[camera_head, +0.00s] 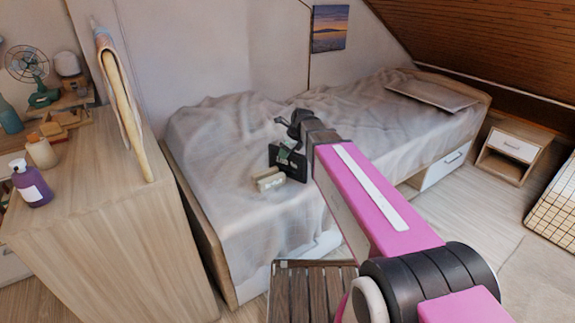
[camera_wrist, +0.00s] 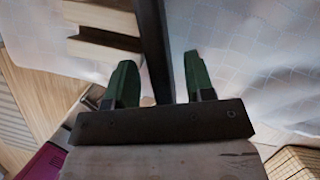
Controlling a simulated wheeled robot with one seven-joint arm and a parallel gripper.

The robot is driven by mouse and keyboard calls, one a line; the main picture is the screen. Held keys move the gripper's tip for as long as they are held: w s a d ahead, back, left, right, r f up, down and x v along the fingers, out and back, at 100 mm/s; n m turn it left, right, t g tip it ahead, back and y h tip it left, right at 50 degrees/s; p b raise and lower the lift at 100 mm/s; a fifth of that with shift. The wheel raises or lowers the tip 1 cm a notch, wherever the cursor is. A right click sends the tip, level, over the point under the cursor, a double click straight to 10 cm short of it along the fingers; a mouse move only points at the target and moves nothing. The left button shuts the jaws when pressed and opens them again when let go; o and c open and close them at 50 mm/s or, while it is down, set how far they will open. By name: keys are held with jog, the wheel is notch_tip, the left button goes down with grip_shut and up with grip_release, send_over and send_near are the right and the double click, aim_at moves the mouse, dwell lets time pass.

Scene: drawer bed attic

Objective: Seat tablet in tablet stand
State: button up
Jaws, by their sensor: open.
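The tablet (camera_head: 291,165) is a thin black slab standing on edge on the bed. In the wrist view the tablet (camera_wrist: 153,42) shows as a narrow dark strip, edge on. The tablet stand (camera_head: 268,180) is a pale wooden piece just left of and in front of it; it also shows at the upper left of the wrist view (camera_wrist: 103,18). I cannot tell whether the tablet rests in the stand's slot. My gripper (camera_head: 284,148) is open, its green fingers (camera_wrist: 160,82) on either side of the tablet, with a gap visible at the right finger.
The bed (camera_head: 215,140) has a rumpled grey cover, with free room around the stand. A wooden cabinet (camera_head: 110,235) stands at left, with a purple bottle (camera_head: 32,185) on top. A slatted wooden seat (camera_head: 312,292) is in front of the bed.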

jog(key=shift+f, duration=0.25)
dwell(0.3)
grip_shut()
jog(key=shift+r, duration=0.1)
